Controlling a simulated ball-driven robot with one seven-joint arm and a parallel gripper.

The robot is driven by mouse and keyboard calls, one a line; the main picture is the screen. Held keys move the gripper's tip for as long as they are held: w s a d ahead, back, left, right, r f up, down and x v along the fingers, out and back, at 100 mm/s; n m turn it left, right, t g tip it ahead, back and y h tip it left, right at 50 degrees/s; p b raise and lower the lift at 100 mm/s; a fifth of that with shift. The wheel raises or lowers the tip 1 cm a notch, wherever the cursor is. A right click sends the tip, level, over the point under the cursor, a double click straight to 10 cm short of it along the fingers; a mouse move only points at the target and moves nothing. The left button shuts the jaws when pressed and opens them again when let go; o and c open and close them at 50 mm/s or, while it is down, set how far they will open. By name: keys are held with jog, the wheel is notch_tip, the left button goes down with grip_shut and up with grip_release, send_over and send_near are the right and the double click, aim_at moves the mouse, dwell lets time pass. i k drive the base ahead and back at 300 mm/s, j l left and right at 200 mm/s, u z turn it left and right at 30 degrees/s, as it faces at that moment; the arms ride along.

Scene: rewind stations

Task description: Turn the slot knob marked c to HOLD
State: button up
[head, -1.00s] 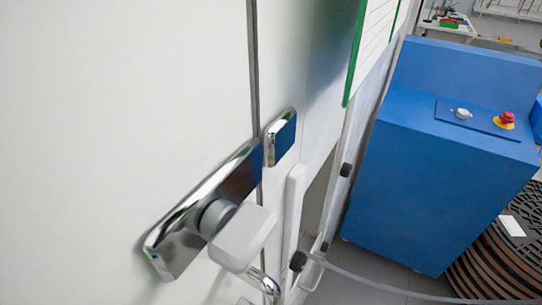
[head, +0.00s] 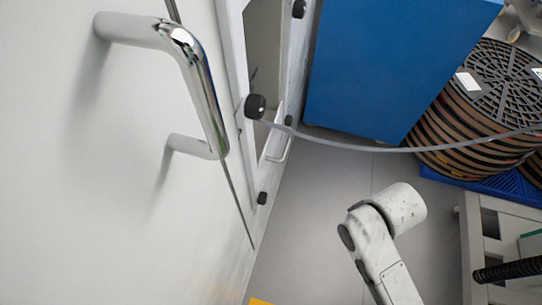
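No slot knob and no letter c or HOLD mark shows in the head view now. A white jointed arm link (head: 385,240), which looks like mine, rises from the bottom edge right of centre over the floor. My gripper cannot be seen in this view, so its state and place are hidden.
A white door panel (head: 70,170) with a chrome bar handle (head: 200,85) fills the left. A blue cabinet (head: 385,65) stands at the top. Stacked dark reels (head: 490,110) sit on a blue pallet (head: 455,183) at right. A grey cable (head: 370,149) crosses. Grey floor (head: 300,210) is clear.

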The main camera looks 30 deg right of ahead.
aim_at(263, 198)
jog(key=k+j, duration=0.2)
jog(key=k, duration=0.3)
jog(key=k+j, duration=0.15)
jog(key=k, duration=0.4)
jog(key=i+l+z, duration=0.1)
jog(key=l, duration=0.25)
jog(key=i+l+z, duration=0.15)
jog(key=i+l, duration=0.1)
jog(key=l, duration=0.1)
